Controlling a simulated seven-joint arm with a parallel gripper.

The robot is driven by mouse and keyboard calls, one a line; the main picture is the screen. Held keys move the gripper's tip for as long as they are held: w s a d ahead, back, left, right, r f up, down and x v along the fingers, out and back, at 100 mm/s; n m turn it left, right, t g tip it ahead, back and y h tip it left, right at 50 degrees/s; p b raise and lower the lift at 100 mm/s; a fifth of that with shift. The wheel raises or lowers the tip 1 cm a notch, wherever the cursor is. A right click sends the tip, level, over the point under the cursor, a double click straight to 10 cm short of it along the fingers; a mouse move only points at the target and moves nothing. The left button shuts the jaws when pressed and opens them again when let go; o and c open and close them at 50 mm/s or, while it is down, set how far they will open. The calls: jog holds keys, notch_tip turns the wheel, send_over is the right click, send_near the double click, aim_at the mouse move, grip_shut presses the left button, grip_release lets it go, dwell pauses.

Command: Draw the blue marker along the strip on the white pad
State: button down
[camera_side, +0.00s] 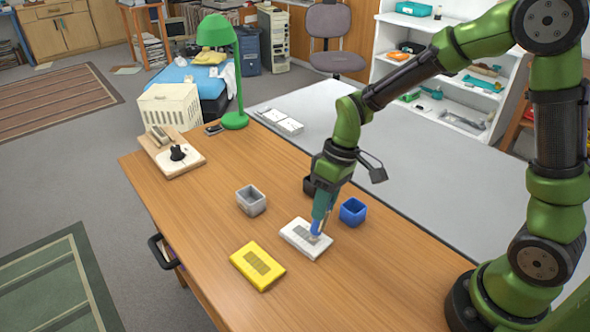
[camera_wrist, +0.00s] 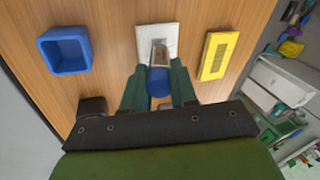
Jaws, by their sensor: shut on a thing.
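The white pad (camera_side: 299,243) lies on the wooden table, with a grey strip on its top. It also shows in the wrist view (camera_wrist: 145,35). The blue marker (camera_side: 316,228) is held between the fingers of my gripper (camera_side: 322,212), its lower end at the right part of the pad. In the wrist view the blue marker (camera_wrist: 159,82) sits between the two green fingers and hides part of the pad. My gripper is shut on it. I cannot tell whether the tip touches the strip.
A dark box (camera_side: 309,186) is partly hidden by my gripper. A green lamp (camera_side: 235,120) stands at the back.

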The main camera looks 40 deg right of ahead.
jog(key=shift+s, duration=0.55)
jog(key=shift+w+a, duration=0.1)
jog(key=shift+w, duration=1.05)
jog(key=shift+s, duration=1.2)
jog(key=shift+w, duration=1.2)
jog(key=shift+s, duration=1.2)
jog(key=shift+w, duration=0.65)
jog(key=shift+r, duration=0.1)
